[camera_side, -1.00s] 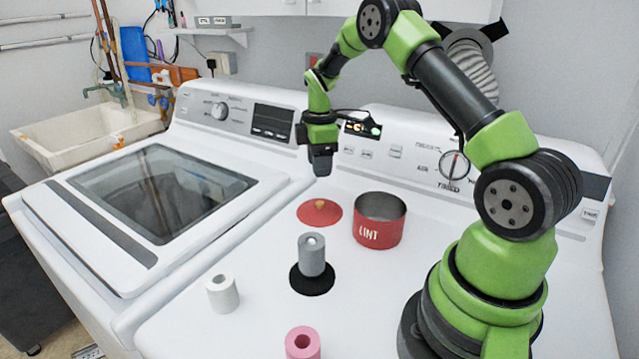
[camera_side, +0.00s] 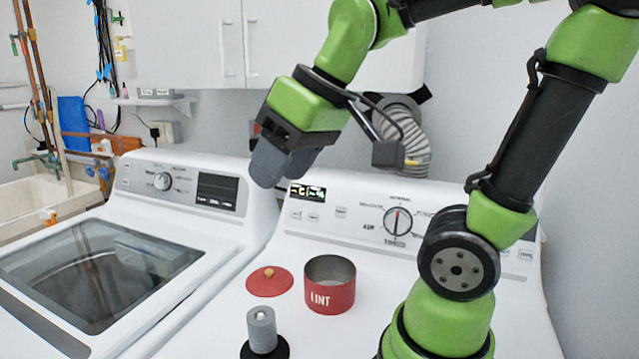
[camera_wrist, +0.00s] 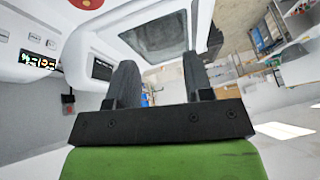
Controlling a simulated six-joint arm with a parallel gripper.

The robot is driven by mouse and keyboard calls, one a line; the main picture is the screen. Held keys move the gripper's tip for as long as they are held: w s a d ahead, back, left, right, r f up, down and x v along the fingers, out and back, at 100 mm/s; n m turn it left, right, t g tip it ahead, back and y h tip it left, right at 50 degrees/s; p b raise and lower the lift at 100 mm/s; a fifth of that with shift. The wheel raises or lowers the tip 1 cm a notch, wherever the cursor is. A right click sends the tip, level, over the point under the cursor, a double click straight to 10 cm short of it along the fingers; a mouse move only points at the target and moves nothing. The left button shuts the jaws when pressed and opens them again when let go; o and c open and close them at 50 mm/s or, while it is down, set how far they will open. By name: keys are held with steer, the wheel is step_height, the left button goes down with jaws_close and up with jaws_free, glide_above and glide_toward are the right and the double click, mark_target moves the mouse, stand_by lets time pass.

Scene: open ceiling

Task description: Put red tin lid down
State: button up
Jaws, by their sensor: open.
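The red tin lid (camera_side: 258,285), round with a small tan knob, lies knob up on the white dryer top (camera_side: 215,318). It lies left of the open red tin (camera_side: 331,297) marked LINT, apart from it. My gripper (camera_side: 270,172) is high above the dryer, well clear of the lid, and tilted down to the left. In the wrist view its two dark fingers (camera_wrist: 158,64) stand apart with nothing between them. A red round piece, likely the lid (camera_wrist: 87,3), is cut off at the top edge there.
A grey roll on a spindle with a black base (camera_side: 262,330) stands in front of the lid. The control panel (camera_side: 400,220) rises behind the tin. A washer (camera_side: 95,270) with a glass lid is at left. White cupboards (camera_side: 240,45) hang behind my arm.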

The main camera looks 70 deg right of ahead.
steer(key=s+a+f+m+t, duration=0.1)
steer(key=s+a+m, duration=0.1)
steer(key=s, duration=0.3)
steer(key=shift+s+a+m+y, duration=0.2)
steer(key=shift+s+m+y, duration=0.1)
steer(key=shift+y, duration=0.1)
